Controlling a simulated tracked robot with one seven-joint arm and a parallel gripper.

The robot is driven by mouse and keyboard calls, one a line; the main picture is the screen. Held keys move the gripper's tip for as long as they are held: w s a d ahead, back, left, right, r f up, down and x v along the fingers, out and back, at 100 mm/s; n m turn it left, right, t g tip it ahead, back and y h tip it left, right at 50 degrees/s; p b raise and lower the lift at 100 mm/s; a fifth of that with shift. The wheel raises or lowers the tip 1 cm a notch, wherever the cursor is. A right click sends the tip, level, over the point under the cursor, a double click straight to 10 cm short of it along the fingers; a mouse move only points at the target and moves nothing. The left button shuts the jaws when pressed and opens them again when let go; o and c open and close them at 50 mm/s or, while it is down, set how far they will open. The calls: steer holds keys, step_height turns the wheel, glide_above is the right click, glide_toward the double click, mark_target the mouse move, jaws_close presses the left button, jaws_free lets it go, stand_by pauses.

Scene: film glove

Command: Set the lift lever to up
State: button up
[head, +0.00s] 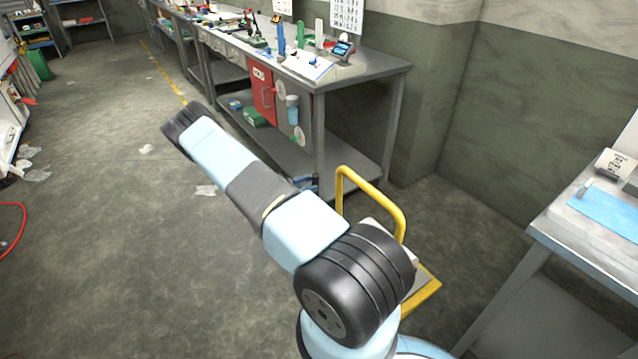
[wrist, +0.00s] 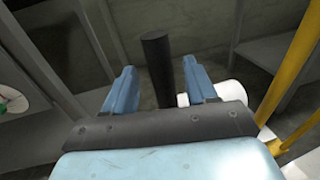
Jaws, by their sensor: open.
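My gripper (wrist: 159,88) is open in the wrist view, with its two light blue fingers apart. A dark, upright round bar (wrist: 157,62), which looks like the lift lever's handle, stands between the fingers with a gap on each side. Its lower end is hidden behind the gripper's dark front plate. In the head view only a small blue part of my gripper (head: 309,183) shows past my arm, near the workbench leg. The lever cannot be made out there, and its setting cannot be told.
A yellow tubular handle (head: 372,178) on a yellow-edged base stands right beside my arm; yellow posts (wrist: 284,75) also show in the wrist view. A white rounded part (wrist: 232,91) lies by the right finger. A workbench (head: 372,73) stands behind. Floor at left is mostly clear.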

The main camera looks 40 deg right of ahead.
steer(key=shift+x, duration=2.65)
jaws_close()
steer(key=shift+a, duration=0.25)
